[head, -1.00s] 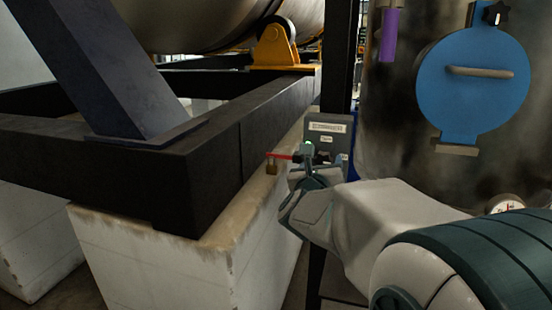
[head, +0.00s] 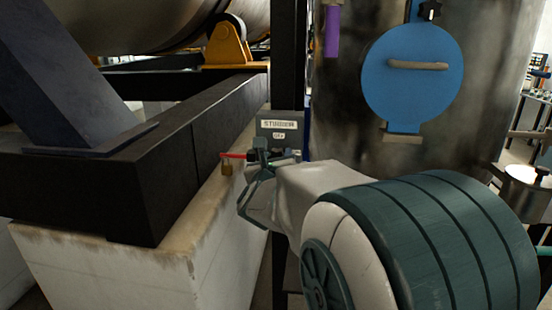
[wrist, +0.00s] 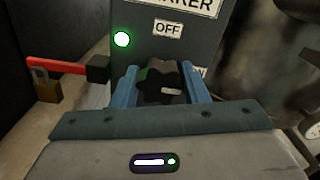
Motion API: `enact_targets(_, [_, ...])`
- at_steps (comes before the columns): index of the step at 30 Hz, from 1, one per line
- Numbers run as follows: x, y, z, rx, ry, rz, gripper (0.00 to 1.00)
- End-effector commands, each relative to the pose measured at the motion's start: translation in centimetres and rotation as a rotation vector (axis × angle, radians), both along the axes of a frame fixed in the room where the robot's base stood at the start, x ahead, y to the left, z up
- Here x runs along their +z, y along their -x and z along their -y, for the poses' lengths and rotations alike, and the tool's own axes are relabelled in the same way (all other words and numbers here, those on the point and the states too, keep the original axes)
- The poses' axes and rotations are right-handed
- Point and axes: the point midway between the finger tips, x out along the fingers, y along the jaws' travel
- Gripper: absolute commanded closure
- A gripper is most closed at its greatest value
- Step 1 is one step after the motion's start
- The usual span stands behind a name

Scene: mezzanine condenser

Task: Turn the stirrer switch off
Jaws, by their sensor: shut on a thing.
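The stirrer switch box (head: 285,128) is grey and mounted on a dark post, labelled STIRRER; it also shows in the wrist view (wrist: 235,65). Its OFF label (wrist: 168,28) is above the knob, and a partly hidden ON label (wrist: 198,72) is to the right. The black switch knob (wrist: 163,84) sits between the fingers of my gripper (wrist: 168,80), which is shut on it. A pale mark on the knob lies towards the right; its exact setting is hard to tell. A green lamp (wrist: 122,39) is lit. In the head view my gripper (head: 270,153) covers the knob.
A red lever (head: 233,156) with a brass padlock (head: 227,170) is just left of the knob, close to my gripper. A dark steel frame (head: 150,175) on a white plinth (head: 125,265) fills the left. A tank with a blue hatch (head: 412,85) stands right.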

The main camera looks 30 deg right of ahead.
Motion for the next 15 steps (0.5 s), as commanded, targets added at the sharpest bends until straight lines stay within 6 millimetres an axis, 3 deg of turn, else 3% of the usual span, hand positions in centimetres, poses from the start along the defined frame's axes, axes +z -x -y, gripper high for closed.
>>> enact_targets(15, [-0.38,-0.05,-0.10,0.004,0.255,-0.170,0.82])
